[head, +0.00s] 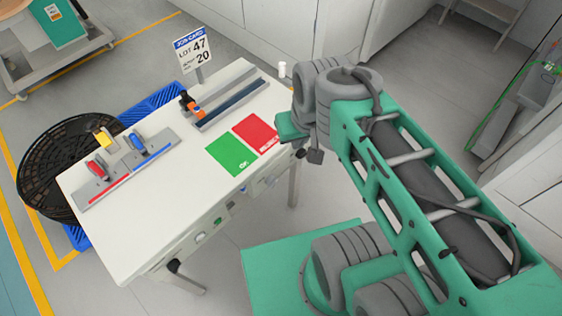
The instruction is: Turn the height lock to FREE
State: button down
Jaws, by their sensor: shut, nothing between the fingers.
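The white-topped workstation table (150,225) stands left of my arm. Its front edge carries a strip of small controls, with a green button (200,237) among them. A dark knob or handle (174,266) sits low at the table's near corner. I cannot tell which of these is the height lock, and no FREE marking or lock setting is readable. My green and grey arm rises at the right, its bend beside the table's right end. My gripper is not seen; the arm's end is hidden behind its own links.
A green card (231,155) and a red card (256,133) lie on the tabletop. Fixtures with red (96,169) and blue (138,143) handles and a lot sign (191,48) stand there. A black reel (50,165) is at left. Floor before the table is clear.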

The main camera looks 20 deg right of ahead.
aim_at(272, 180)
jog(key=u, duration=0.8)
jog(key=k, duration=0.75)
jog(key=u, duration=0.75)
